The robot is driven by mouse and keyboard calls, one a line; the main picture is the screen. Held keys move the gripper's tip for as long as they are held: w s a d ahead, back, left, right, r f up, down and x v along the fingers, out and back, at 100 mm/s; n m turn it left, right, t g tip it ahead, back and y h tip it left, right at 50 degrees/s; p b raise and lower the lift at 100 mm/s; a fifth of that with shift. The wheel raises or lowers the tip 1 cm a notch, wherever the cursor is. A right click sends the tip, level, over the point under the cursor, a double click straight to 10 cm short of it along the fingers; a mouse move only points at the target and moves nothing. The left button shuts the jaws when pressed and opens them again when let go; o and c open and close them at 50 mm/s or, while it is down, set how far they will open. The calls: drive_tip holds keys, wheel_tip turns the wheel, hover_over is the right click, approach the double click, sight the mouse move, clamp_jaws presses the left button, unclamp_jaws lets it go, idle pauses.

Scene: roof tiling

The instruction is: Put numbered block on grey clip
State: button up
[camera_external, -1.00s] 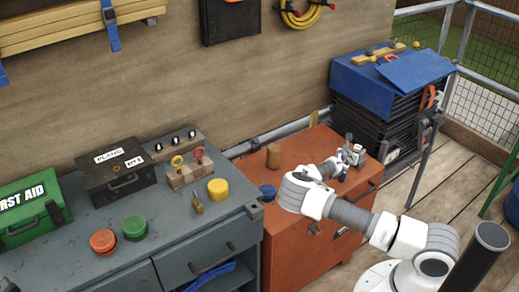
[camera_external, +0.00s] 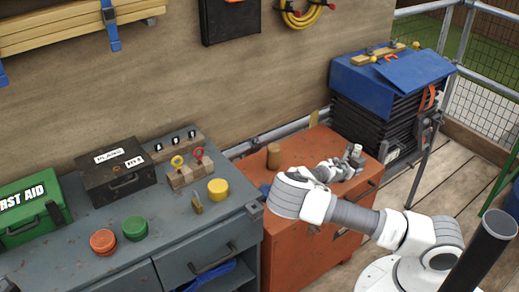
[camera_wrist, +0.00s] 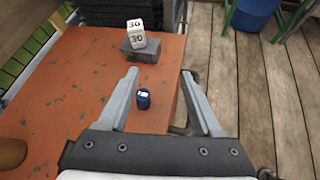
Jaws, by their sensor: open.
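The numbered block (camera_wrist: 136,33) is a small white block marked 30 on two faces. In the wrist view it rests on top of a grey block-like piece (camera_wrist: 142,53), which looks like the grey clip, on the orange cabinet top. In the external view the pale block (camera_external: 358,149) shows just beyond my gripper (camera_external: 345,165). My gripper (camera_wrist: 168,75) is open with nothing between its fingers. The block and grey piece are apart from the fingertips, farther ahead and a little left.
A small blue cylinder with a pale top (camera_wrist: 143,98) stands on the orange cabinet (camera_wrist: 85,95), below the space between my fingers. A brown cylinder (camera_external: 273,155) stands at the cabinet's left. The cabinet's right edge drops to a plank floor (camera_wrist: 285,120). Black stacked cases (camera_external: 375,120) stand behind.

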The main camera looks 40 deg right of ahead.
drive_tip(key=s+a+m+g+y, duration=0.3)
drive_tip(key=s+a+m+y, duration=0.45)
drive_tip(key=a+m, duration=0.35)
drive_tip(key=s+a+r+m+t+y, duration=0.1)
drive_tip(key=s+a+r+m+y, duration=0.15)
drive_tip(key=a+r, duration=0.45)
drive_tip(key=s+a+r+m+t+y, duration=0.2)
drive_tip(key=s+a+r+y, duration=0.15)
drive_tip(key=r, duration=0.65)
drive_tip(key=s+a+r+m+t+h, duration=0.1)
drive_tip(key=s+r+m+t+h, duration=0.1)
drive_tip(key=s+r, duration=0.7)
drive_tip(key=shift+s+a+r+m, duration=0.25)
drive_tip(key=shift+a+r+m, duration=0.15)
drive_tip(key=shift+m, duration=0.45)
wheel_tip(320, 180, up, 16)
drive_tip(key=p, duration=1.5)
drive_tip(key=shift+p, duration=0.4)
